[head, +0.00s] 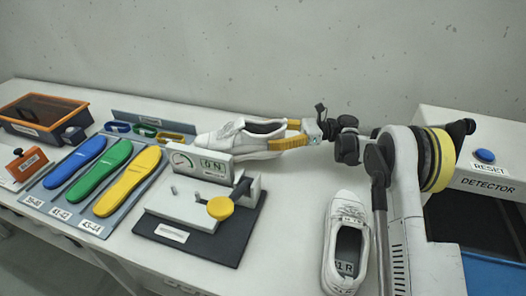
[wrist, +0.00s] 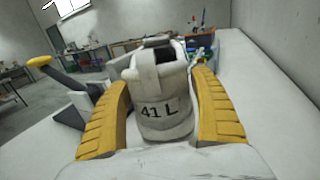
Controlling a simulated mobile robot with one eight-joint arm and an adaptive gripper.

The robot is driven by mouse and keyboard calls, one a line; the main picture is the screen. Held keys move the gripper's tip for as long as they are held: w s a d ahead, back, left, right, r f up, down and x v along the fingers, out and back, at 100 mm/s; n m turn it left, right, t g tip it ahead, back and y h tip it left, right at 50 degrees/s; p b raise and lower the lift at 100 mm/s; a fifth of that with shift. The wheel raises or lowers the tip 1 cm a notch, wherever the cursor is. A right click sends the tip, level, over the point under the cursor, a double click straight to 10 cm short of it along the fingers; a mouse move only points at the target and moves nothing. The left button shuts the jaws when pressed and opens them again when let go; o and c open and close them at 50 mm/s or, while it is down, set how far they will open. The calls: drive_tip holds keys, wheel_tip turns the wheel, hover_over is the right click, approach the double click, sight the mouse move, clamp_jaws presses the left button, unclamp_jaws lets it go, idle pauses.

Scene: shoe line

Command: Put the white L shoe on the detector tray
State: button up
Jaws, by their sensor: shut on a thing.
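The white L shoe (head: 240,135) is in my gripper (head: 298,134), behind the gauge fixture in the head view. In the wrist view its heel, marked "41 L" (wrist: 162,110), sits between the two yellow fingers of my gripper (wrist: 162,118), which are shut on it. The toe points left in the head view. Whether the sole touches the table cannot be told. The detector (head: 485,185) stands at the right, with a dark opening and a blue edge below it. The detector tray is not clearly visible, as my arm covers part of that area.
A white shoe marked "R" (head: 346,245) lies on the table (head: 275,240) at the front right. The gauge fixture (head: 205,205) with a yellow knob stands close before the held shoe. Blue, green and yellow insoles (head: 128,182) and an orange-rimmed box (head: 42,112) are at the left.

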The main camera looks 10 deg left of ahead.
drive_tip(key=shift+w+a+f, duration=0.15)
drive_tip(key=shift+a+f, duration=0.35)
drive_tip(key=shift+a, duration=0.25)
drive_tip(key=shift+f+b, duration=1.15)
drive_tip(key=shift+f, duration=0.75)
drive_tip(key=shift+f, duration=0.2)
drive_tip(key=o, duration=1.4)
